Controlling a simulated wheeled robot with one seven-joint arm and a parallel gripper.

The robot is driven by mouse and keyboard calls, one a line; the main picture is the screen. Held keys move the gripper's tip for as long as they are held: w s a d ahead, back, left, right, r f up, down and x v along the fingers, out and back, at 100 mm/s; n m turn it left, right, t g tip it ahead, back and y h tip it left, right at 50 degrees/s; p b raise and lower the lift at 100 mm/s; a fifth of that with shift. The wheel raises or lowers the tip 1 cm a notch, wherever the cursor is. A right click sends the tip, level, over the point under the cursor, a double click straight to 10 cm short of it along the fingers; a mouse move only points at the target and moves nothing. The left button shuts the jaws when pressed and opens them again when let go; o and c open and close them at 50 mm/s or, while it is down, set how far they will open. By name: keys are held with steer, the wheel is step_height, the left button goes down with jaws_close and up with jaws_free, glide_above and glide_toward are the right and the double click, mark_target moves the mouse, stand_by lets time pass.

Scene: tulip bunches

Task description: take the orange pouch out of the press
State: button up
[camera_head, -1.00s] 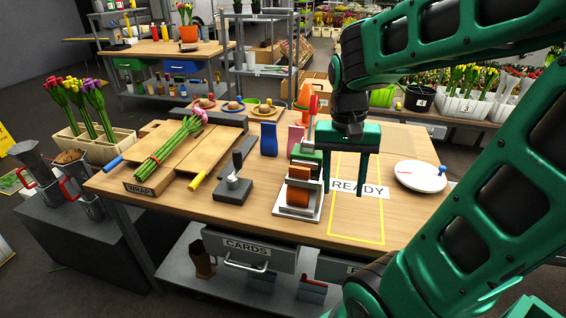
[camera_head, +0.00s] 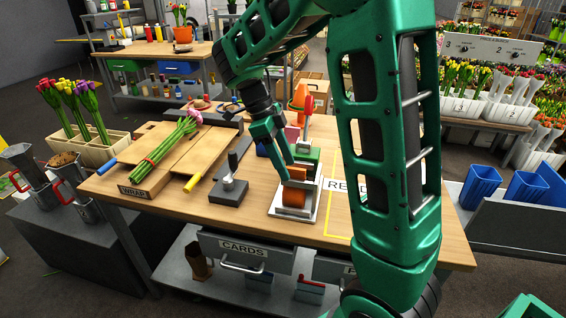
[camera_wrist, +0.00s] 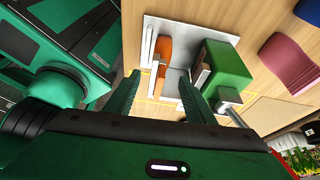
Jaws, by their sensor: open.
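The press (camera_head: 273,211) stands on the workbench, with a pale base plate, a green block (camera_head: 309,157) and a red-topped handle (camera_head: 309,104). The orange pouch (camera_head: 294,196) is in the press, in front of the green block. It shows in the wrist view (camera_wrist: 164,48) between pale upright plates of the press. My gripper (camera_head: 284,163) is open and empty, close above the press and pointing down at it. In the wrist view its two fingers (camera_wrist: 160,84) reach toward the press, one on each side of the pouch's line. The pouch appears clear of both fingers.
The green block (camera_wrist: 224,72) stands beside the pouch. A blue pouch (camera_wrist: 296,61) and a pink pouch (camera_wrist: 292,18) stand behind the press. A black stamp-like tool (camera_head: 229,184) is left of it. The yellow-outlined READY area (camera_head: 335,222) is at right, partly hidden by my arm.

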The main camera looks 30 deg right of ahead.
mark_target(299, 191)
steer(key=shift+s+d+f+m, duration=0.15)
steer(key=shift+d+f+m, duration=0.1)
steer(key=shift+f+m, duration=0.1)
steer(key=x, duration=1)
steer(key=c, duration=1.2)
steer(key=shift+r, duration=0.2)
